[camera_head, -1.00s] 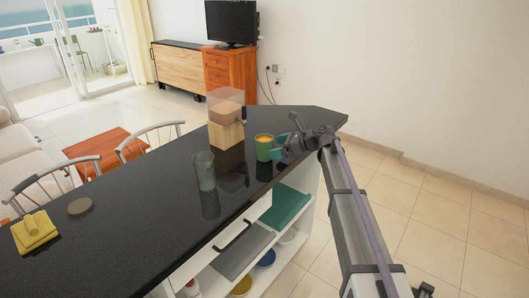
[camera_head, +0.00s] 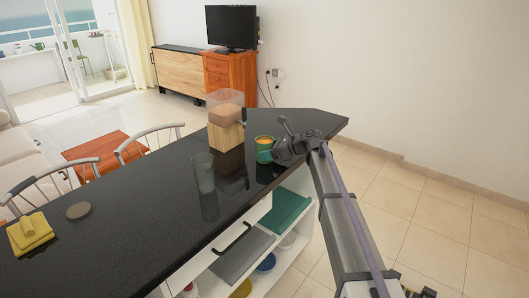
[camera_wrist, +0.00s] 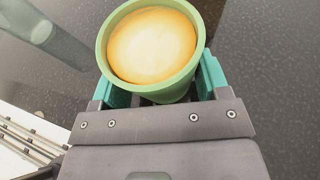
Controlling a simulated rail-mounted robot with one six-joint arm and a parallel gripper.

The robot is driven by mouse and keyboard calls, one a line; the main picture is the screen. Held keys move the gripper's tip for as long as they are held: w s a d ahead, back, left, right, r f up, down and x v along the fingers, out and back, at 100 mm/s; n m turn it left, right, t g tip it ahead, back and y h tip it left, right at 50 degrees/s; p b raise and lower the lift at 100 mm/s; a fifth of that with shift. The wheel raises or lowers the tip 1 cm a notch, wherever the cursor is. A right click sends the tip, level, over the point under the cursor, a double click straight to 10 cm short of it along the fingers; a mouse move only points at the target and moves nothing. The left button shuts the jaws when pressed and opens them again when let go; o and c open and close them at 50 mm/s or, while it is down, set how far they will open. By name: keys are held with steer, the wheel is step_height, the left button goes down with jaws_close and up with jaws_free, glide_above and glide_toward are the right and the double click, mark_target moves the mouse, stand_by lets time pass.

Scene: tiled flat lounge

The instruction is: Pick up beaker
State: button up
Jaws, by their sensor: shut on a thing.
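A green beaker (camera_head: 264,155) with an orange top or filling stands upright near the right end of the dark counter (camera_head: 130,220). My gripper (camera_head: 270,152) is at its right side in the head view. In the wrist view the beaker (camera_wrist: 152,45) sits between the two teal fingers of my gripper (camera_wrist: 160,88), and they are shut on it. The beaker's lower part is hidden there. I see no clear gap between the beaker and the counter.
A grey-green glass (camera_head: 203,173) stands left of the beaker. A dispenser with a wooden base (camera_head: 225,136) stands close behind. Open shelves (camera_head: 262,262) are below the counter.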

steer(key=shift+c, duration=0.5)
steer(key=shift+r, duration=0.2)
step_height(320, 180, up, 10)
steer(key=p, duration=1)
steer(key=shift+f, duration=0.15)
